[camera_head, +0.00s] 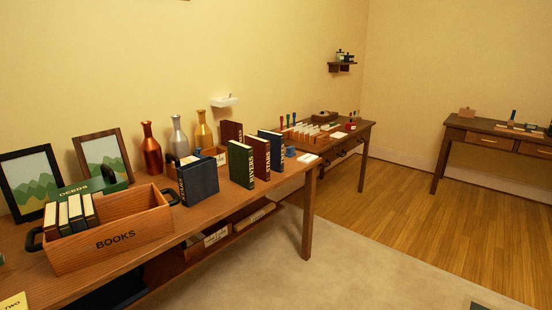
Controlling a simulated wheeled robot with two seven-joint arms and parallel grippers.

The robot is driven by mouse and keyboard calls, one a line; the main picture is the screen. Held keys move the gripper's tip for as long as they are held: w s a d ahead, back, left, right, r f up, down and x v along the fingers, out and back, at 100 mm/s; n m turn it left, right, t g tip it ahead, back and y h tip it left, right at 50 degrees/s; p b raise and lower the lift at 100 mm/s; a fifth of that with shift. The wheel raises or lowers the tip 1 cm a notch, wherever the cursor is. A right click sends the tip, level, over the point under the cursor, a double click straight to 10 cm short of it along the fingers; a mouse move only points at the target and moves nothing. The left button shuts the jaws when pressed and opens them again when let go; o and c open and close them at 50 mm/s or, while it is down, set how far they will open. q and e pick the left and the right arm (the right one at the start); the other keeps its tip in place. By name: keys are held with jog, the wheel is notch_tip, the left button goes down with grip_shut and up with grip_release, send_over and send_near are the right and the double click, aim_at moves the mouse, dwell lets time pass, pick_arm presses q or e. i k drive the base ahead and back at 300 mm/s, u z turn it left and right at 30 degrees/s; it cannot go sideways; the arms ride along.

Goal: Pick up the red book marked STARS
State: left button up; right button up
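The red book marked STARS (262,158) stands upright on the long wooden table (225,205). It is in a row between the green book marked RIVERS (241,165) on its left and a dark blue book (276,146) on its right. Its lettered spine faces me. Another dark red book (232,131) stands behind the row, partly hidden. Neither of my grippers shows in the head view.
Three bottles (178,138) and two picture frames stand behind. A second table with trays (352,136) lies beyond. Open floor (400,240) is at the right.

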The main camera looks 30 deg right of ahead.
aim_at(261, 147)
jog(key=z, duration=0.9)
jog(key=i, duration=1)
jog(key=z, duration=0.45)
jog(key=i, duration=1.3)
jog(key=u, duration=0.7)
